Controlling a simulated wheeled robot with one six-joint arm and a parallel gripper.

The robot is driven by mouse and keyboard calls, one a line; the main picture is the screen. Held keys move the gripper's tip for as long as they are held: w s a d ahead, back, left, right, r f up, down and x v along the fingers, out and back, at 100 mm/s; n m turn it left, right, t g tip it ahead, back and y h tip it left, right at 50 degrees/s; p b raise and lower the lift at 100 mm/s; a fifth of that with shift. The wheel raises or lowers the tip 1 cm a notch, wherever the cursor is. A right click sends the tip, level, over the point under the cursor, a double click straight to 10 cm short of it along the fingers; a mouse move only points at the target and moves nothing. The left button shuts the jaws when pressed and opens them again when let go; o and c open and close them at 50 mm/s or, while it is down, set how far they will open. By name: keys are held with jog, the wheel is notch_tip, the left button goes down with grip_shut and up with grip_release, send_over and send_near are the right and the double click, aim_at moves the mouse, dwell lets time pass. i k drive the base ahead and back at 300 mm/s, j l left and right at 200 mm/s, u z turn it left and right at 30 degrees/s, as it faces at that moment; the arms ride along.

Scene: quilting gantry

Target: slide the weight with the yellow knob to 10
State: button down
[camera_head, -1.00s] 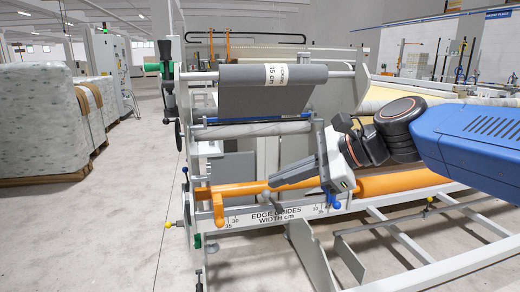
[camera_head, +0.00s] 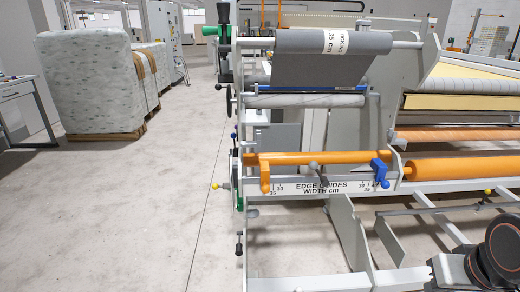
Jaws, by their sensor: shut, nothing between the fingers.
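A yellow knob (camera_head: 487,191) shows at the right, on or by a thin dark bar (camera_head: 455,208) low in the frame of the machine. Another yellow knob (camera_head: 215,186) sticks out at the left end of the machine, beside the edge-guide scale. I cannot tell which knob belongs to the weight, and no 10 mark is readable. Part of my gripper (camera_head: 446,272), its pale body, shows at the bottom right corner, in front of the machine. Its fingertips are not clearly visible, and I see nothing held.
The edge-guide plate (camera_head: 322,187) has a scale, an orange guide (camera_head: 264,176) and a blue guide (camera_head: 380,173). An orange roller (camera_head: 455,168) and pale frame rails lie at the right. Wrapped stacks (camera_head: 95,85) stand at the left. The floor between is clear.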

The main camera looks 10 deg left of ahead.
aim_at(226, 186)
jog(key=i+j+u, duration=0.15)
jog(key=u, duration=0.3)
jog(key=i+j+u, duration=0.15)
jog(key=u, duration=0.3)
jog(key=j+u, duration=0.15)
jog(key=u, duration=0.35)
jog(key=i+l+u, duration=0.1)
jog(key=l+u, duration=0.25)
jog(key=i+l+u, duration=0.1)
jog(key=u, duration=0.3)
jog(key=l+u, duration=0.35)
